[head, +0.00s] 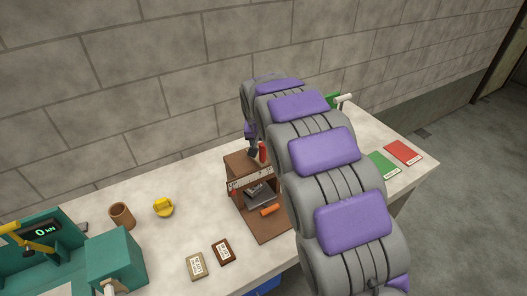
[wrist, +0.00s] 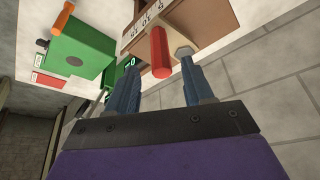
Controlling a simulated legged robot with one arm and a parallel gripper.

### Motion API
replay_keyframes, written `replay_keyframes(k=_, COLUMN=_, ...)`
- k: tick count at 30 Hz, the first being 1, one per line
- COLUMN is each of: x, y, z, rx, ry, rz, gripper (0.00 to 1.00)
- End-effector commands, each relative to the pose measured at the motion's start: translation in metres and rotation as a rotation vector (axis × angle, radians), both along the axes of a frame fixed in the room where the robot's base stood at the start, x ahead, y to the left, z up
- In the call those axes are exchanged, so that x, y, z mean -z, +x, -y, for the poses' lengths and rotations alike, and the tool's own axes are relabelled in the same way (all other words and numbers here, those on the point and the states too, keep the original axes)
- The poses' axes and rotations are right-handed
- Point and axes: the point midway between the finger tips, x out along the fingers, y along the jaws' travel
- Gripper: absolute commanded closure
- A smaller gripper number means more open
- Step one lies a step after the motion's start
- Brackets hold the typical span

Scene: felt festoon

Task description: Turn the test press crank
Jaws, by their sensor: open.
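A teal machine (head: 115,262) with a yellow part and a display reading 0 kN stands at the lower left in the head view; it looks like the test press. A small pale handle (head: 108,286) shows at its front, cut by the frame edge; I cannot tell if it is the crank. My gripper (head: 251,150) is far to its right, by the top of a brown wooden rack (head: 240,165), partly hidden by my arm. In the wrist view my gripper (wrist: 160,68) is open. A red cylinder (wrist: 159,45) on the rack appears between or just beyond its fingers; contact is unclear.
A green device (wrist: 78,50) with an orange handle shows in the wrist view. Green (head: 383,164) and red (head: 403,152) booklets lie at the table's right. A brown cup (head: 122,216), a yellow object (head: 163,207) and two labelled cards (head: 223,251) lie left of the rack. A block wall stands behind.

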Motion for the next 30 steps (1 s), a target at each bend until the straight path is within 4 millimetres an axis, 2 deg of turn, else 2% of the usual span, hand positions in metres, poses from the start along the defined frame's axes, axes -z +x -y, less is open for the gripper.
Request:
replay_keyframes(k=1, x=0.012, y=0.003, z=0.000, rx=0.000, ry=-0.002, rz=-0.006, gripper=0.48)
replay_keyframes(k=3, x=0.024, y=0.008, z=0.001, rx=0.000, ry=-0.002, rz=-0.007, gripper=0.48)
replay_keyframes(k=9, x=0.048, y=0.019, z=0.003, rx=-0.001, ry=0.002, rz=-0.002, gripper=0.48)
replay_keyframes(k=15, x=0.059, y=0.023, z=0.005, rx=0.001, ry=0.004, rz=-0.002, gripper=0.48)
replay_keyframes(k=23, x=0.060, y=0.024, z=0.001, rx=0.000, ry=0.000, rz=0.000, gripper=0.48)
replay_keyframes(k=30, x=0.060, y=0.024, z=0.001, rx=0.000, ry=0.000, rz=-0.001, gripper=0.69)
